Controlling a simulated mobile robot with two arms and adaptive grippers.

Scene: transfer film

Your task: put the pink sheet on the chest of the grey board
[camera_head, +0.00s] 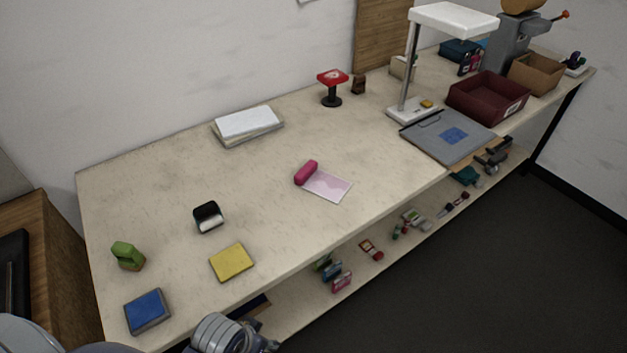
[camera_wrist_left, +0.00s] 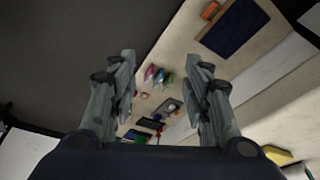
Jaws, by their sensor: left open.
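The pink sheet (camera_head: 328,187) lies flat on the table, its upper left edge beside or under a darker pink rounded block (camera_head: 306,173). The grey board (camera_head: 430,139) lies at the table's right front edge, with a blue square (camera_head: 453,135) on it. My left gripper (camera_wrist_left: 162,65) is open and empty in the left wrist view, with small items of the lower shelf beyond its fingers. In the head view, part of my left arm shows at the bottom edge, well away from the pink sheet. My right gripper is not in view.
A yellow pad (camera_head: 232,262), a blue pad (camera_head: 147,311), a green object (camera_head: 128,255) and a black holder (camera_head: 208,216) stand at left. A white lamp (camera_head: 454,19) and a dark red bin (camera_head: 488,97) stand near the board.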

